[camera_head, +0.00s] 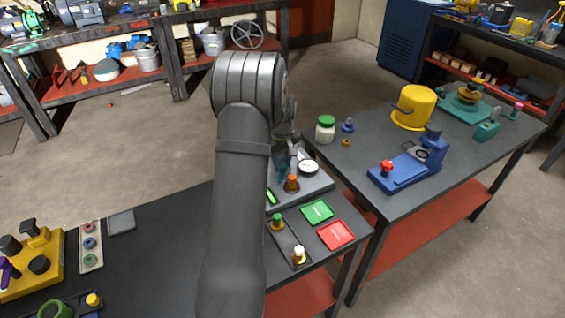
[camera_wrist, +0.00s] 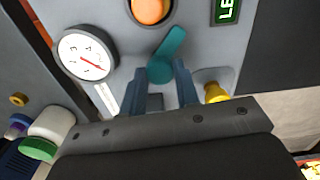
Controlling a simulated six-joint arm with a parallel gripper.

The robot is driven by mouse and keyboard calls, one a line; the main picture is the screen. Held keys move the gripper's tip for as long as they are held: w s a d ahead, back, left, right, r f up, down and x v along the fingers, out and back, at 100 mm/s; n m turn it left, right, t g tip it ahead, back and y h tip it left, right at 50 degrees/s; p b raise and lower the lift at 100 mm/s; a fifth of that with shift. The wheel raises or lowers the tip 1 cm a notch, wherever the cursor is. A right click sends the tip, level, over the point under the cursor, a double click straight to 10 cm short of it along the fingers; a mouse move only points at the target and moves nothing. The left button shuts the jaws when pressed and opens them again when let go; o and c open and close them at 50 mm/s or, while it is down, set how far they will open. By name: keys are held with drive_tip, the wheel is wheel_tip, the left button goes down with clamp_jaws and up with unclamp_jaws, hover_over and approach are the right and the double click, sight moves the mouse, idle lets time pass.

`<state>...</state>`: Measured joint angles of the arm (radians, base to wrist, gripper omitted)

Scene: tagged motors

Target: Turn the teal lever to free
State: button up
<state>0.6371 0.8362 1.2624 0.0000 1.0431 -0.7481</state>
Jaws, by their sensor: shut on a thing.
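The teal lever (camera_wrist: 168,52) is on a grey panel (camera_wrist: 205,45) in the wrist view, its handle slanting up to the right from a rounded hub. My gripper (camera_wrist: 160,82) is shut on the lever's hub end, one finger on each side. In the head view my arm hides most of the gripper and lever.
Around the lever are an orange knob (camera_wrist: 150,9), a dial gauge (camera_wrist: 86,54), a green label (camera_wrist: 226,10) and a yellow knob (camera_wrist: 215,92). Green (camera_head: 317,210) and red (camera_head: 336,235) pads lie in front of the panel. A green-lidded jar (camera_head: 325,130) stands on the right-hand table.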

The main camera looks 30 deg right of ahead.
sight(282, 165)
drive_tip(key=m, duration=0.5)
drive_tip(key=shift+m, duration=2.5)
drive_tip(key=o, duration=1)
drive_tip(key=shift+c, duration=0.2)
drive_tip(key=shift+r, duration=0.1)
wheel_tip(282, 165, up, 17)
drive_tip(key=shift+r, duration=0.15)
wheel_tip(282, 165, down, 18)
drive_tip(key=shift+r, duration=0.25)
